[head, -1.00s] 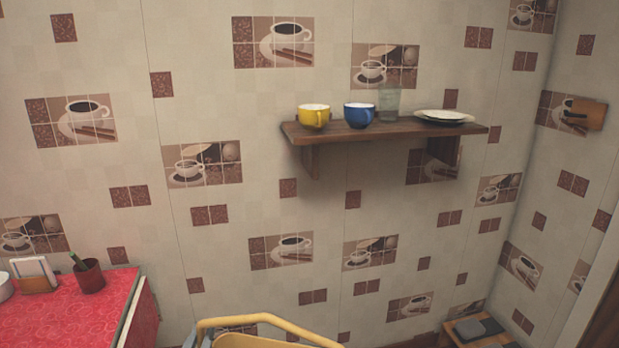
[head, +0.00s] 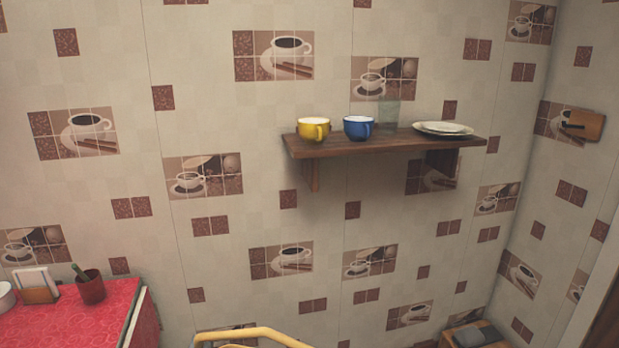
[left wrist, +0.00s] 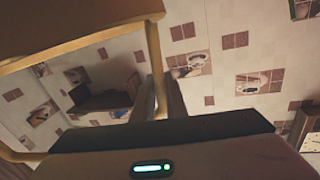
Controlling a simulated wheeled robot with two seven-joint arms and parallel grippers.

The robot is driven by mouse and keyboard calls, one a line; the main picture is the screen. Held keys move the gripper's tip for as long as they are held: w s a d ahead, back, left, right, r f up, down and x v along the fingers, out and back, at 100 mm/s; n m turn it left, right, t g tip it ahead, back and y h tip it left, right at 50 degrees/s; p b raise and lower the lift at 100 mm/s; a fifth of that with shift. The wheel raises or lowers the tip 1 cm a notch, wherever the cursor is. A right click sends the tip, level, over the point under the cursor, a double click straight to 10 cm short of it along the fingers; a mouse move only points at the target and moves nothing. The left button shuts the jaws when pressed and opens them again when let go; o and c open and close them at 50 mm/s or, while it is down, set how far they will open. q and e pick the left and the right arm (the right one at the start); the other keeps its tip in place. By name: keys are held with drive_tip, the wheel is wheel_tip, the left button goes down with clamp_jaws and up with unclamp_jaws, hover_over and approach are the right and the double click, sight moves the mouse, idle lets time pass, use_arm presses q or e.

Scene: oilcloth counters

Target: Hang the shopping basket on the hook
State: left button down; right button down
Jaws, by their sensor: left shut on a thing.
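The shopping basket shows only as a yellow curved handle or rim (head: 255,333) at the bottom edge of the head view; its body is out of frame. In the left wrist view the yellow frame (left wrist: 153,50) runs down beside my fingers. My left gripper (left wrist: 165,97) is shut on the basket there; the exact contact is partly hidden. The hook is a dark peg (head: 571,125) on a wooden plate (head: 590,126), high on the right wall. The basket is well apart from it, lower and to the left. My right gripper is not in view.
A wooden shelf (head: 385,144) juts from the back wall, holding a yellow cup (head: 313,129), a blue cup (head: 357,127), a glass (head: 389,112) and plates (head: 443,128). A red counter (head: 75,318) is at lower left. A small wooden surface (head: 489,337) is at lower right.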

use_arm(q)
drive_tip(key=s+f, duration=0.2)
drive_tip(key=s, duration=0.6)
drive_tip(key=shift+f, duration=0.35)
